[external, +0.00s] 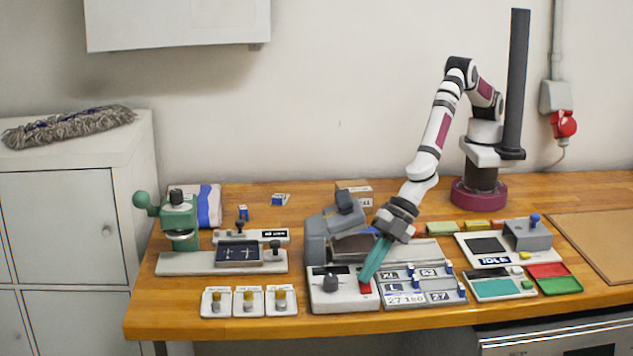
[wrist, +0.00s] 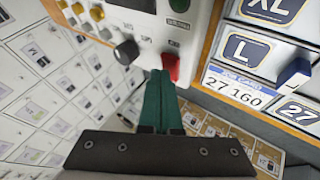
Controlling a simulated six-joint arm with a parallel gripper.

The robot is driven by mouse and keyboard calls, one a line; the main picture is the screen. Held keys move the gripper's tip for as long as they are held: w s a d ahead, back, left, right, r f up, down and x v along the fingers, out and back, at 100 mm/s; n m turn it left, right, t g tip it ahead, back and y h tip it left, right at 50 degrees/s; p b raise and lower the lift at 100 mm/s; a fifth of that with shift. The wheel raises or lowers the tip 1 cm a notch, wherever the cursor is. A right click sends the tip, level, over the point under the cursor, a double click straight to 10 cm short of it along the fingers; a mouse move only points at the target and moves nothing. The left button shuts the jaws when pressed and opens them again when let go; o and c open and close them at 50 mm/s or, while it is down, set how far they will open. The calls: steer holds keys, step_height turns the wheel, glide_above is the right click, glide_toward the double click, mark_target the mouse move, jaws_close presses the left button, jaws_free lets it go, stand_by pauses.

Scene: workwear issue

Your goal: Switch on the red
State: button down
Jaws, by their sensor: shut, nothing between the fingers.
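The red switch (wrist: 171,67) sits on the face of a white control box (external: 345,301), to the right of a dark knob (wrist: 126,52). In the external view the red switch (external: 366,288) shows just beside my fingertips. My gripper (external: 363,281) has teal fingers, shut and empty, pointing down at the box. In the wrist view the fingertips (wrist: 160,73) lie at the left edge of the red switch and overlap it slightly. I cannot tell whether they touch it, nor which way the switch is set.
A size-label board (external: 425,287) with blue sliders lies right of the box. Several yellow-knobbed switches (external: 248,301) stand to the left. A grey press-like machine (external: 335,232) stands close behind. A red plug (external: 563,124) hangs on the wall, and a red tray (external: 548,270) lies at right.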

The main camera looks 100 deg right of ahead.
mark_target(370, 283)
steer(key=shift+d+f, duration=0.3)
steer(key=shift+f, duration=0.35)
stand_by(0.6)
steer(key=shift+s+r, duration=0.1)
steer(key=shift+r, duration=0.4)
steer(key=shift+r, duration=0.1)
steer(key=shift+a+r, duration=0.25)
steer(key=shift+r, duration=1.05)
steer(key=shift+a+r, duration=0.25)
steer(key=shift+r, duration=1.05)
